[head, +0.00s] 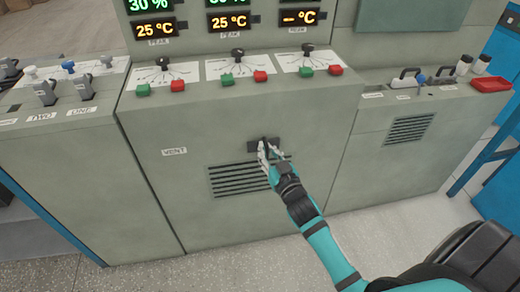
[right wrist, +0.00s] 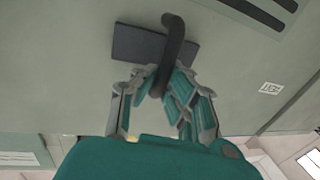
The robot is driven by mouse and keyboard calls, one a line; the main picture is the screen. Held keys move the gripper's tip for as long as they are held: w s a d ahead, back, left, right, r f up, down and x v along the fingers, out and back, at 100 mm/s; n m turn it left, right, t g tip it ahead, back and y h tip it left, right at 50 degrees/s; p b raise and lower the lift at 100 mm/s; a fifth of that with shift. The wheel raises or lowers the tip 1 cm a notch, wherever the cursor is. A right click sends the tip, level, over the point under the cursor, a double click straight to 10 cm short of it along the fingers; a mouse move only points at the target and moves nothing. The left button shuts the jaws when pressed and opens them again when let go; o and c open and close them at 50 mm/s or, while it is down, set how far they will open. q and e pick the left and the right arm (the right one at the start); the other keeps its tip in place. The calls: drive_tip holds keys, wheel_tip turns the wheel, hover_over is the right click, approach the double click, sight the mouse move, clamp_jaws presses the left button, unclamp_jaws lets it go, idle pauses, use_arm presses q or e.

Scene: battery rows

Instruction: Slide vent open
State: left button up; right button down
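The vent is a grille of dark horizontal slats (head: 232,180) low on the front of the grey cabinet, right of a "VENT" label (head: 174,151). Its dark handle (head: 265,143) sits just above the slats, on a dark plate. In the right wrist view the handle (right wrist: 174,38) is a curved bar standing out from the plate (right wrist: 135,44). My right gripper (head: 268,152) is at the handle. In the right wrist view its fingers (right wrist: 164,80) lie on both sides of the bar and appear closed on it. My left gripper is not in view.
Green and red buttons (head: 261,76) and dark levers line the sloped panel above, under lit displays (head: 228,22). A second grille (head: 409,129) is on the right cabinet, with a red tray (head: 491,85) on top. The floor (head: 225,262) in front is clear.

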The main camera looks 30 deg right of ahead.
drive_tip(key=shift+d+r, duration=0.25)
drive_tip(key=shift+r, duration=0.25)
drive_tip(key=c, duration=1.4)
unclamp_jaws()
drive_tip(key=shift+d, duration=0.1)
drive_tip(key=shift+c, duration=0.2)
drive_tip(key=shift+o, duration=0.5)
drive_tip(key=shift+s+f, duration=0.1)
drive_tip(key=shift+f, duration=0.05)
drive_tip(key=shift+f, duration=0.1)
drive_tip(key=s+a, duration=0.1)
drive_tip(key=s, duration=1.1)
